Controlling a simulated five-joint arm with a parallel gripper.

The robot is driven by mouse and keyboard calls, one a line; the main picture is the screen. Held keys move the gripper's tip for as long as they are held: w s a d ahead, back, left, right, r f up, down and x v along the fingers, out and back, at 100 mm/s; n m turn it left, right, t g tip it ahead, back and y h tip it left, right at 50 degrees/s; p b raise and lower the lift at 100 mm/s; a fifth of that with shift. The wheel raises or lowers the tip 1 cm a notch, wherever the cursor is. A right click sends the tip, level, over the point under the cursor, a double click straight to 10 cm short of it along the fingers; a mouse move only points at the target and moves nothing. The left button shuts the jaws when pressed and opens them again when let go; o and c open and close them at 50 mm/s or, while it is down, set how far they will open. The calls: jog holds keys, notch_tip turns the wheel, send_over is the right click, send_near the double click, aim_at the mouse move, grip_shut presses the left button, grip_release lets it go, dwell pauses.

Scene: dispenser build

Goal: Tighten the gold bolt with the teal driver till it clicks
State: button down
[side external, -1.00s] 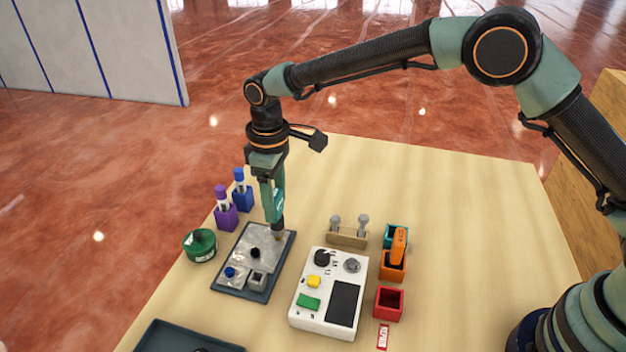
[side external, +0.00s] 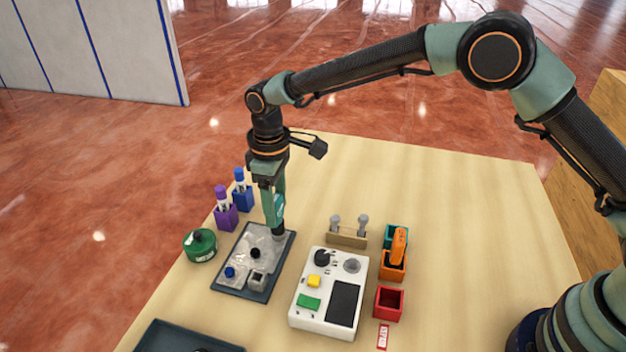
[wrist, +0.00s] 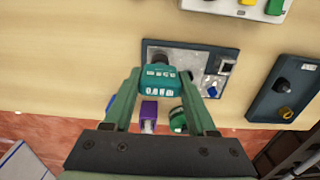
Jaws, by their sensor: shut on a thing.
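My gripper (side external: 273,205) is shut on the teal driver (wrist: 160,82), which fills the space between the fingers in the wrist view. The driver is about upright, its dark lower end (side external: 279,234) at the far right corner of the grey plate (side external: 262,243) in a dark tray (side external: 229,290). Whether the two touch cannot be told.
A black knob (side external: 255,253), a blue knob (side external: 230,272) and a grey square block (side external: 257,279) are on the plate. A white device (side external: 318,315) stands right of the tray. A green tin (side external: 200,245) and purple (side external: 226,216) and blue (side external: 243,199) holders stand left.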

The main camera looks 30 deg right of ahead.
jog(key=m, duration=0.6)
jog(key=shift+m, duration=0.5)
jog(key=m, duration=0.5)
jog(key=shift+r, duration=0.15)
jog(key=shift+r, duration=2.15)
